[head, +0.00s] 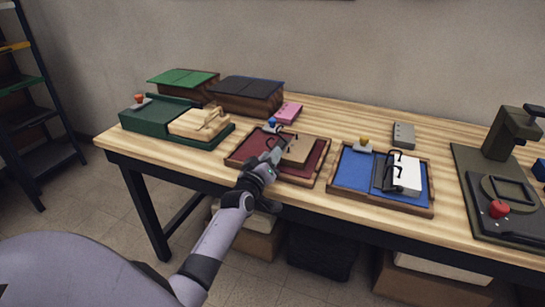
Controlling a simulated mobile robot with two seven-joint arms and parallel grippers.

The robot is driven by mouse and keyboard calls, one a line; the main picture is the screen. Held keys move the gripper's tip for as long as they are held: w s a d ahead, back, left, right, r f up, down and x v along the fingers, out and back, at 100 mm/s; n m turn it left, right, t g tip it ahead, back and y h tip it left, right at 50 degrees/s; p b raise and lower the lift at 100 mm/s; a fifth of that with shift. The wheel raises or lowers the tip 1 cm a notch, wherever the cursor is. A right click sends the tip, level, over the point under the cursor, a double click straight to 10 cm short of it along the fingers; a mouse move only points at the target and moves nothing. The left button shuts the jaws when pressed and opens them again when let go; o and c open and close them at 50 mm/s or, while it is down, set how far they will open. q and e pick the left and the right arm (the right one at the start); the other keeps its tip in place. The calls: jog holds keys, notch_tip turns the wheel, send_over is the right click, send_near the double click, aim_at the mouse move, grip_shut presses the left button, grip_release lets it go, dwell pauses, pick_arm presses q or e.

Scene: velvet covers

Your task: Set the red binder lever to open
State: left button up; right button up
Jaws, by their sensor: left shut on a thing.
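The red binder (242,150) lies open in a wooden tray at the middle of the table, with dark rings and a tan sheet stack (308,150) on its right part. My left gripper (276,153) reaches over the tray's front edge to the binder's middle, beside the rings. It is shut on a small part there, which looks like the red binder lever; the fingers hide most of it, so its position cannot be told. A blue knob (272,122) stands on a grey base at the binder's back edge. My right gripper is out of view.
A blue binder (352,168) with white sheets lies in a tray to the right. A green device (145,122) with a wooden block is to the left. Lidded boxes (247,94) stand behind. A dark press (480,185) is at the far right.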

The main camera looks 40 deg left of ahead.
pick_arm(q)
jog(key=shift+s+f+n, duration=0.1)
jog(key=shift+f+n, duration=0.25)
jog(key=shift+n, duration=0.55)
jog(key=shift+s+f+n, duration=0.1)
jog(key=shift+f+n, duration=0.25)
jog(key=shift+n, duration=0.55)
jog(key=o, duration=1.3)
jog(key=shift+a, duration=0.1)
jog(key=shift+a+r, duration=0.15)
jog(key=shift+a, duration=0.05)
